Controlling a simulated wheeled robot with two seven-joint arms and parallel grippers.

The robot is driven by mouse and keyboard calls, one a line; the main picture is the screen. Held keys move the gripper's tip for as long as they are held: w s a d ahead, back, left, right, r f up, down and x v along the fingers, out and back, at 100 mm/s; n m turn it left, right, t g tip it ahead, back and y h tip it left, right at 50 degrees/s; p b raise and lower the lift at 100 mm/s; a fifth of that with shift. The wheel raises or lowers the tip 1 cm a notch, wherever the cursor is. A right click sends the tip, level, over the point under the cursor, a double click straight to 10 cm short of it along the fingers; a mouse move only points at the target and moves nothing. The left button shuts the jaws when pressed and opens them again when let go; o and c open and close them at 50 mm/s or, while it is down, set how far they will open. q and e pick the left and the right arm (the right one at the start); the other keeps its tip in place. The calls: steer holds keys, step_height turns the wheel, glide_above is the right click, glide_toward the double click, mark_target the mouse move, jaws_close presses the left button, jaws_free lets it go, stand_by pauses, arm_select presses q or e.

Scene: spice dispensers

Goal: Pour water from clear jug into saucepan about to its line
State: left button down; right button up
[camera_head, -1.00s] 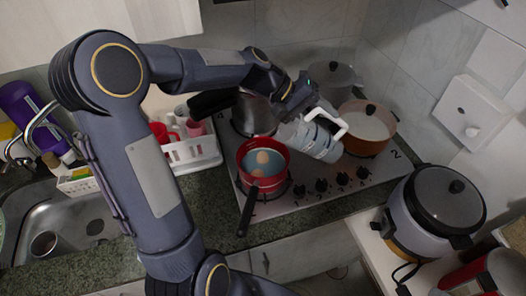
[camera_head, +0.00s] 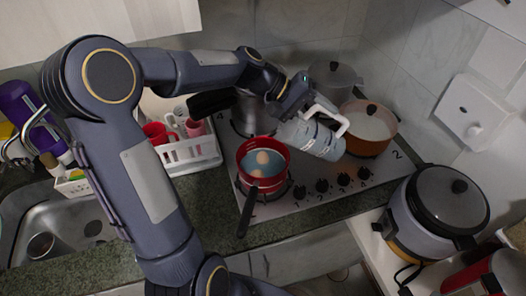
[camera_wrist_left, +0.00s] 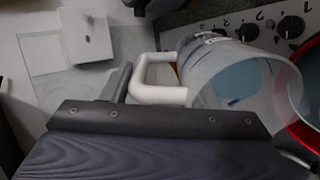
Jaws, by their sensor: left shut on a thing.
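The clear jug (camera_head: 322,139) with a white handle lies tilted far over in the head view, its mouth toward the left near the saucepan's right rim. My left gripper (camera_head: 303,108) is shut on the jug, at its handle side. The wrist view shows the jug (camera_wrist_left: 222,72) with its wide mouth facing right, toward the red rim of the saucepan (camera_wrist_left: 306,132). The red saucepan (camera_head: 284,160) stands on the hob's front left with bluish water and a pale round thing inside. I cannot make out a falling stream or the line. My right gripper is not in view.
An orange pot (camera_head: 372,142) stands just right of the jug on the hob (camera_head: 330,190). A steel pot with a dark handle (camera_head: 212,102) stands behind the saucepan, and a grey lidded pot (camera_head: 335,78) at the back. A white rack (camera_head: 190,153) stands left.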

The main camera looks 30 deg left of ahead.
mark_target(344, 140)
arm_select(q)
steer(key=shift+s+a+r+t+h+b, duration=0.25)
steer(key=shift+r+h+b, duration=0.15)
steer(key=shift+b, duration=0.3)
steer(key=shift+s+a+r+t+h+b, duration=0.15)
steer(key=shift+a+r+h+b, duration=0.15)
steer(key=shift+b, duration=0.4)
stand_by(2.7)
